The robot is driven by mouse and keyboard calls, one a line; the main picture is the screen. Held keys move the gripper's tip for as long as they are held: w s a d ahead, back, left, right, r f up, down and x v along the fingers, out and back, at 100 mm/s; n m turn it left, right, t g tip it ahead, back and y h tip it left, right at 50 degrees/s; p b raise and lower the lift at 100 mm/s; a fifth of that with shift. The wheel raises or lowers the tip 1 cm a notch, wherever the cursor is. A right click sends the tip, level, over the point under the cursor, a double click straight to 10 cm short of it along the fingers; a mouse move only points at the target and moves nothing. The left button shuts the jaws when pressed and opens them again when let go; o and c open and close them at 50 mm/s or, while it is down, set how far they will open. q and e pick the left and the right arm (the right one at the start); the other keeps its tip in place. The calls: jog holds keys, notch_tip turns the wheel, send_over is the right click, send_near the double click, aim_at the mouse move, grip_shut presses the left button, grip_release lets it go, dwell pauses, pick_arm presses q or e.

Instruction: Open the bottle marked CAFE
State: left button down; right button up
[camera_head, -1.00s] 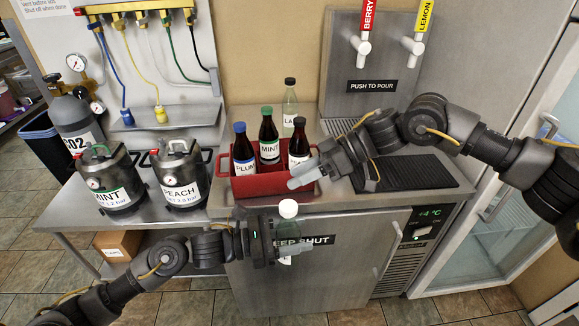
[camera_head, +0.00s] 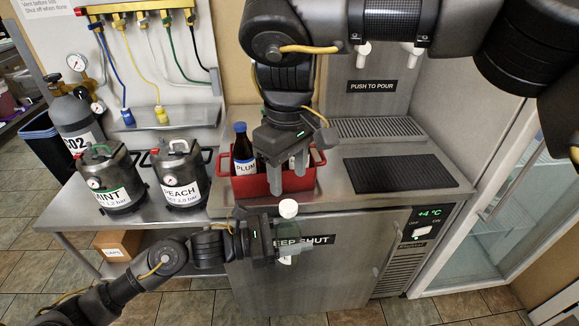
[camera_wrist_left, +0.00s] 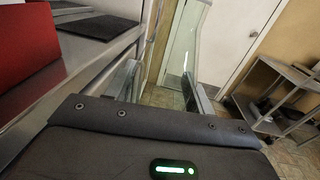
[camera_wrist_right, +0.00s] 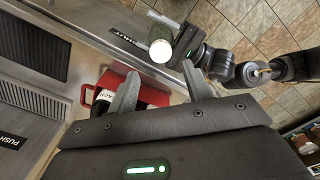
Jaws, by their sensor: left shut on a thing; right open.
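A clear bottle (camera_head: 289,258) with a white cap (camera_head: 288,208) stands roughly upright in front of the steel cabinet. My left gripper (camera_head: 280,243) is shut on the bottle below its cap. No lettering on this bottle can be read. My right gripper (camera_head: 288,178) is open and points downward, its fingertips just above the white cap in the head view. In the right wrist view the cap (camera_wrist_right: 160,51) lies beyond and between my open fingers (camera_wrist_right: 160,85), apart from them. In the left wrist view my fingers (camera_wrist_left: 163,88) show, but the clear bottle is hard to make out.
A red crate (camera_head: 245,188) with a PLUM bottle (camera_head: 243,150) stands on the counter behind; my right arm hides its other bottles. MINT (camera_head: 110,180) and PEACH (camera_head: 181,175) kegs stand left. A black drip mat (camera_head: 395,174) lies right.

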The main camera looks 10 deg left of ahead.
aim_at(289, 205)
jog(key=shift+f, duration=3.6)
